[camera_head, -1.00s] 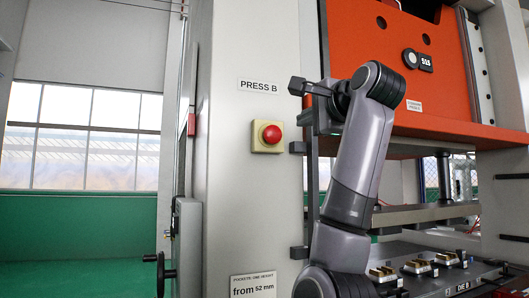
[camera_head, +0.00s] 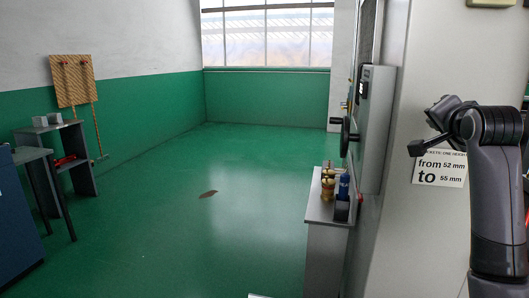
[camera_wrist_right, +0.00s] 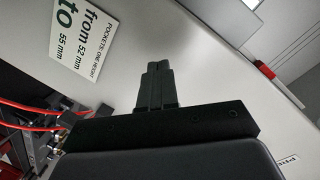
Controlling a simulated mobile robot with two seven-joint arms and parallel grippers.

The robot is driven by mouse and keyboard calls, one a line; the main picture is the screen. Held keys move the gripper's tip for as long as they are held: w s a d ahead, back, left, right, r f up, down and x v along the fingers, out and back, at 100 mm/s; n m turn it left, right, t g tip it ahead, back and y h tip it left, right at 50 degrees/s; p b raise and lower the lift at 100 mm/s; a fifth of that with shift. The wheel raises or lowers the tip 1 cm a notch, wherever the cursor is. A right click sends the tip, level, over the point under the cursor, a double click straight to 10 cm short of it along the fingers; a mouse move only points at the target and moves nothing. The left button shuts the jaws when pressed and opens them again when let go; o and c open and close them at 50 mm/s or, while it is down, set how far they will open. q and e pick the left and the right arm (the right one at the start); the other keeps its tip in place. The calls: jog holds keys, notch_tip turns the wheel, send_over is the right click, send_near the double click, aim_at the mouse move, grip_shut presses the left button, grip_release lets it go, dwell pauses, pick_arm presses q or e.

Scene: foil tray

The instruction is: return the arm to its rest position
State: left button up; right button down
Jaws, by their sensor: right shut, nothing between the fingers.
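My right arm (camera_head: 497,200) stands upright at the right edge of the head view, in front of the pale press column. Its right gripper (camera_head: 414,148) points left, beside the pocket-height sign. In the right wrist view the two black fingers of the gripper (camera_wrist_right: 159,68) are together, with nothing between them. The left gripper is in neither view.
The pocket-height sign (camera_head: 440,168) is on the column (camera_head: 425,235); it also shows tilted in the wrist view (camera_wrist_right: 76,33). A small stand (camera_head: 325,212) holds brass and blue items. A side table (camera_head: 50,128) stands left. The green floor (camera_head: 240,215) between is mostly clear.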

jog(key=s+a+f+n+g+y, duration=0.1)
jog(key=s+a+f+n, duration=0.15)
jog(key=f, duration=0.95)
jog(key=s+a+f+n+y, duration=0.15)
jog(key=a+f+n, duration=0.25)
jog(key=f, duration=0.7)
jog(key=s+a+f+n+g+y, duration=0.1)
jog(key=s+a+f+n, duration=0.2)
jog(key=f, duration=0.9)
jog(key=s+a+f+n+g+y, duration=0.1)
jog(key=s+a+f+n, duration=0.1)
jog(key=s+a+f, duration=0.3)
jog(key=s+a+f+n+g+y, duration=0.1)
jog(key=s+a+f+n+y, duration=0.1)
jog(key=s+f, duration=1.1)
jog(key=s+a+n, duration=0.1)
jog(key=s+a, duration=0.1)
jog(key=s, duration=0.6)
jog(key=shift+s+a+f+n+g, duration=0.25)
jog(key=shift+a+f+n+g, duration=0.1)
jog(key=shift+a+g, duration=0.05)
jog(key=shift+s, duration=0.1)
